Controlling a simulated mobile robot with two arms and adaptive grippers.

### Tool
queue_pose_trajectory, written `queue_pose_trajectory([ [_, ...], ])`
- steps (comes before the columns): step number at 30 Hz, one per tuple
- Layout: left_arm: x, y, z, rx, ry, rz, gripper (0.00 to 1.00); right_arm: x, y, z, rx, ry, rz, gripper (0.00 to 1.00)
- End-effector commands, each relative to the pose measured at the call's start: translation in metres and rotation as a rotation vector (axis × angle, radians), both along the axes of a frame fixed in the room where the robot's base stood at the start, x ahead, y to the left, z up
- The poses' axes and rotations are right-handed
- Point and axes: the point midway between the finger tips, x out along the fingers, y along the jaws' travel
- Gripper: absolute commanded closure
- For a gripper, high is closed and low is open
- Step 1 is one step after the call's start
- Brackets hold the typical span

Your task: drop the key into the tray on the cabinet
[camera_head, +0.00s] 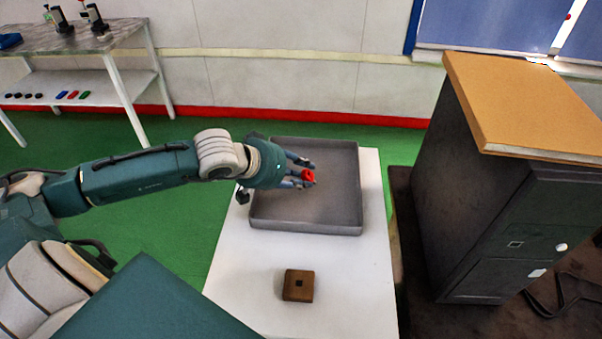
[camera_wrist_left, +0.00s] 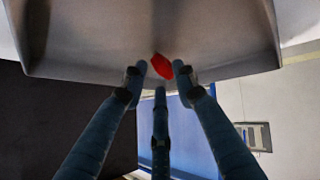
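The grey tray (camera_head: 335,205) lies on the white cabinet top (camera_head: 235,285) and looks empty inside. My left gripper (camera_head: 305,174) reaches in from the left and is over the tray, near its middle. Its fingers are closed around the small red key (camera_head: 309,176) at their tips. In the left wrist view the key (camera_wrist_left: 161,66) sits between the blue fingertips (camera_wrist_left: 160,72), with the tray (camera_wrist_left: 90,68) behind it. The key's exact shape and its height above the tray floor are hard to tell. My right gripper is not in view.
A small brown block with a dark square hole (camera_head: 298,286) lies on the white top in front of the tray. A dark cabinet with a wooden top (camera_head: 530,105) stands to the right. A shelf table (camera_head: 85,45) stands at the back left.

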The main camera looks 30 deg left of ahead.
Motion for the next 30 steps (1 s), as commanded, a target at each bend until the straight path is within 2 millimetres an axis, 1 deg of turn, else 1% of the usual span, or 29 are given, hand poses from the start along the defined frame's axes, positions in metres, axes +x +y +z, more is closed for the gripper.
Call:
queue_pose_trajectory([
  [9,0.0,0.0,0.001,0.0,0.0,0.0,0.62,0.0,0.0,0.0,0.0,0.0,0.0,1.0],
  [13,-0.005,0.004,0.005,0.004,0.0,0.002,0.62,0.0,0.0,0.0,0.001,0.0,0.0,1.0],
  [18,-0.022,0.008,0.019,0.01,0.002,-0.004,0.62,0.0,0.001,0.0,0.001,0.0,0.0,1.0],
  [23,-0.032,0.017,0.031,0.014,-0.004,0.007,0.62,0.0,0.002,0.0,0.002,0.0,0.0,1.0],
  [28,-0.045,0.014,0.042,0.01,0.003,-0.007,0.62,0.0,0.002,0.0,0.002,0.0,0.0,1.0],
  [30,-0.048,0.016,0.05,0.014,-0.008,-0.007,0.62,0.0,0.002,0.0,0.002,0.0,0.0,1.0],
])
